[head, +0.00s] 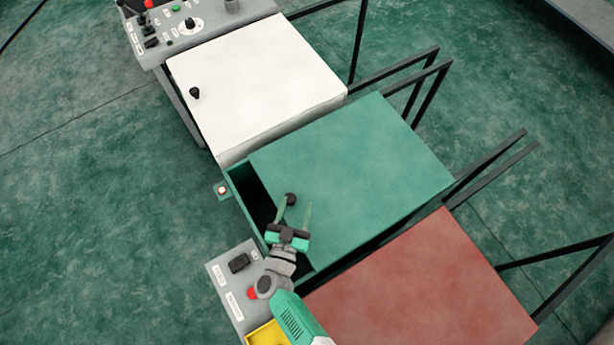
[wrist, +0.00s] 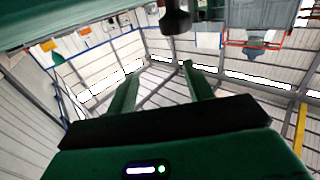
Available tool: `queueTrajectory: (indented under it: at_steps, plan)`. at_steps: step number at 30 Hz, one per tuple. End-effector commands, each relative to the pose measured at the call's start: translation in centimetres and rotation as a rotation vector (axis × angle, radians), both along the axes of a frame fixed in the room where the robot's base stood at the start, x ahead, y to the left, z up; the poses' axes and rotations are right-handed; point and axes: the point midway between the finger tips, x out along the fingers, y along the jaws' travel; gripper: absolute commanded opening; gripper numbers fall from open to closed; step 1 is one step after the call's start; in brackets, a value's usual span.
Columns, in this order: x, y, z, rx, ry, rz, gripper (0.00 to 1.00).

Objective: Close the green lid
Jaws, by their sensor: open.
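The green lid (head: 350,165) is a flat panel on a green box (head: 240,195) in the middle of the head view. It stands partly open, with a dark gap along its left, near side. Its dark round knob (head: 291,199) is at that side. My gripper (head: 293,213) is open and empty at the lid's near edge, close to the knob. In the wrist view the two green fingers (wrist: 162,80) are apart, the knob (wrist: 175,16) hangs at the top centre beyond them, and part of the lid (wrist: 60,18) shows at the top left. Contact cannot be told.
A white closed lid (head: 260,80) lies behind the green one and a red lid (head: 425,285) in front. A grey control box (head: 225,285) with a red button and a yellow part (head: 265,335) are near my arm. Dark rails (head: 490,170) stand at the right.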

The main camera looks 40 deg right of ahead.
Motion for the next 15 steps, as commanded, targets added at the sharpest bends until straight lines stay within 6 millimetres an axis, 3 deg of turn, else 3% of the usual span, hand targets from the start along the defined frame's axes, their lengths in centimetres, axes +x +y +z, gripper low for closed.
queueTrajectory:
  at_steps: [7,15]
  plan:
    - [-6.5,2.5,1.0,-0.001,0.001,0.002,0.52]
    - [-10.0,4.0,1.0,0.001,-0.001,0.000,0.52]
